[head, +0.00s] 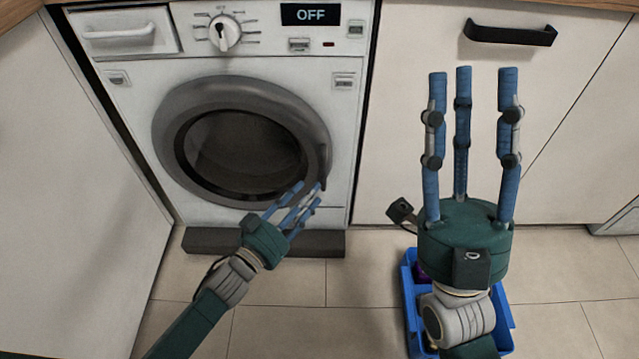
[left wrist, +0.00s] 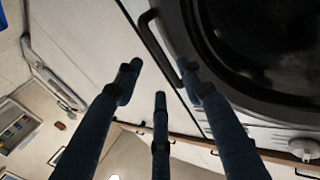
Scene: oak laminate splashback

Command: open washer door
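The washer (head: 105,150) stands at the left centre of the head view. Its round grey-rimmed door (head: 245,95) looks shut. A dark handle (head: 323,165) sits on the door's right rim. In the left wrist view the dark door (left wrist: 270,50) fills the upper right, with a black handle (left wrist: 150,35) beside it. My left gripper (head: 308,187) is in front of the door's lower right, just below the handle. Its fingers are spread, with nothing between them; the wrist view shows them apart from the handle. My right gripper (head: 475,75) is open and empty, fingers up, right of the washer.
A white cabinet front with a black handle (head: 510,33) is right of the washer. A pale panel (head: 70,200) stands at the left. A blue crate (head: 409,290) is on the tiled floor, partly hidden under my right gripper. The washer display (head: 310,14) reads OFF.

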